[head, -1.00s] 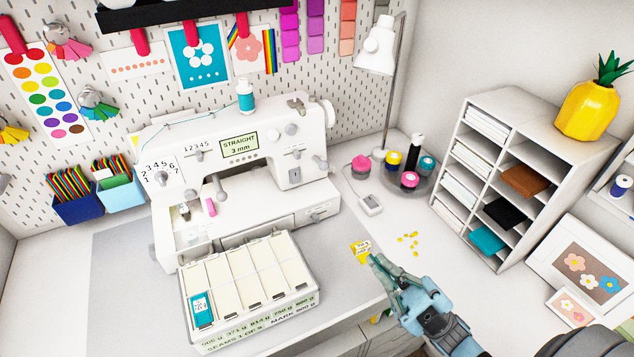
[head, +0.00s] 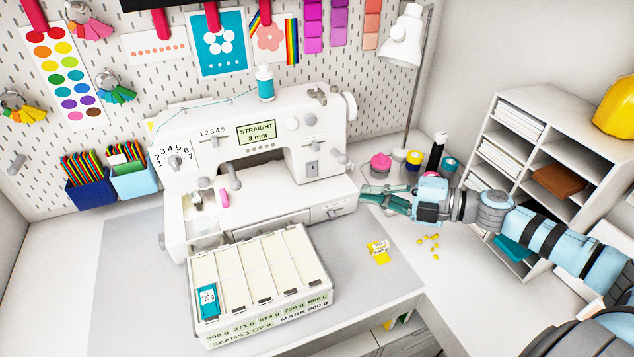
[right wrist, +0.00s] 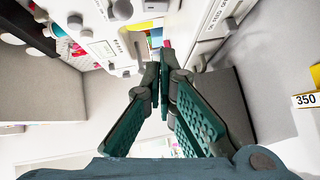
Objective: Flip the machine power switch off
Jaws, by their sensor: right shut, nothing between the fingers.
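The white sewing machine (head: 265,193) stands at the back of the table, with a display reading STRAIGHT 3 mm. A small grey switch plate (head: 312,168) sits on its right column; I cannot tell if this is the power switch or how it is set. My right gripper (head: 364,194) is shut and empty, just right of the machine's base, its fingers pointing left. Whether it touches the machine is unclear. In the right wrist view the gripper (right wrist: 163,72) shows with its tips together, white machine parts with grey knobs (right wrist: 122,10) beyond. My left gripper is not in view.
A divided tray (head: 262,285) stands in front of the machine. A yellow packet (head: 379,250) and several yellow bits (head: 430,240) lie on the table. Thread spools (head: 413,160), a lamp (head: 403,40) and a shelf unit (head: 535,150) stand behind my right arm.

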